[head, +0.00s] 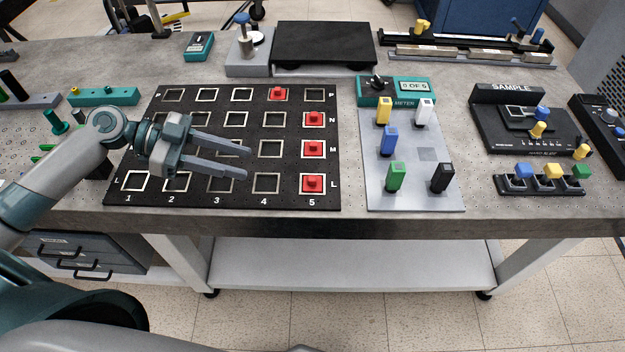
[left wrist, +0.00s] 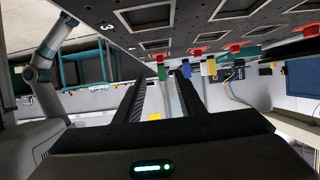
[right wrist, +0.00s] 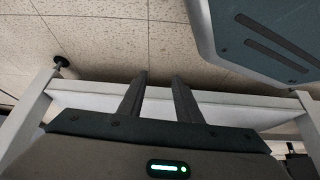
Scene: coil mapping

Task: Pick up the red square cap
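Several red square caps sit on the black grid board (head: 285,202). One red cap (head: 278,93) is in column 4 of the top row. The others are in column 5: one (head: 314,119) in row N, one (head: 313,149) in row M and one (head: 313,183) in row L. My left gripper (head: 248,163) is over the board near columns 3 and 4, left of the column 5 caps, open and empty. Red caps (left wrist: 196,52) also show beyond its fingers in the left wrist view. My right gripper (right wrist: 160,78) is open and empty, facing the floor and lower shelf; the head view does not show it.
A light plate with coloured plugs (head: 428,190) and a teal meter (head: 412,88) stand right of the board. A black platform (head: 323,42) is behind it. A sample device (head: 525,130) is farther right. Teal and green parts (head: 104,96) lie at left.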

